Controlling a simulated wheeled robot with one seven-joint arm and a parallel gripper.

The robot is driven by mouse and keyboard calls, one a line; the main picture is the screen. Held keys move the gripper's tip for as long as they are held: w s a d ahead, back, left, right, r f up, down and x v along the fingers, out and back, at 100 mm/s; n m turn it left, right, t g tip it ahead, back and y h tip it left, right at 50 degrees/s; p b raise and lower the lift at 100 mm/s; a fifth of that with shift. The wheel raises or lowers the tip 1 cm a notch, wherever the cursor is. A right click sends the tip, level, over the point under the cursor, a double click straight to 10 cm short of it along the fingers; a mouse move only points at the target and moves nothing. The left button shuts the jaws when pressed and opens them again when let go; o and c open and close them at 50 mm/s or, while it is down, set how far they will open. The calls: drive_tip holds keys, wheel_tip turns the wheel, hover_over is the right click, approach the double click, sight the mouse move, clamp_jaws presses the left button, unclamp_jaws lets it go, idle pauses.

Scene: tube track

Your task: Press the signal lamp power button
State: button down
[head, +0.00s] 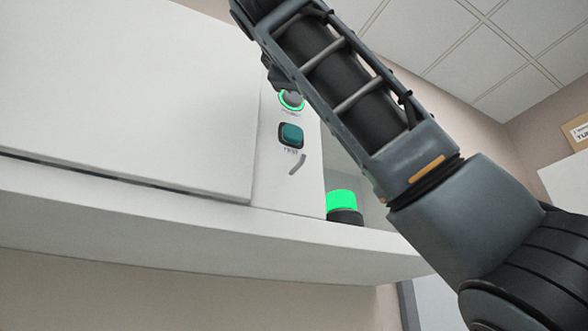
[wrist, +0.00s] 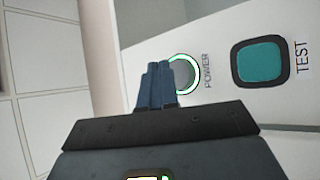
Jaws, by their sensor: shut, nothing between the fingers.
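The power button (wrist: 185,75) is a round grey button inside a lit green ring, with the label POWER beside it. In the head view the button (head: 291,99) sits on the white panel, its upper part close to my arm. My gripper (wrist: 159,68) is shut and empty. Its fingertips point at the panel and overlap the left side of the ring in the wrist view; I cannot tell whether they touch the button. In the head view my arm mostly hides the gripper. The signal lamp (head: 341,201) glows green on a black base, right of the panel.
A teal square TEST button (head: 291,135) sits below the power button; it is also large in the wrist view (wrist: 260,62). The white cabinet front (head: 130,90) fills the left. A white ledge (head: 200,225) runs beneath the panel and lamp.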

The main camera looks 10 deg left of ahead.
drive_tip(key=shift+s+d, duration=0.1)
drive_tip(key=s+d+b, duration=0.2)
drive_tip(key=s, duration=0.1)
drive_tip(key=s+d, duration=0.1)
drive_tip(key=shift+s+d+b, duration=0.1)
drive_tip(key=shift+s+b, duration=0.3)
idle(0.4)
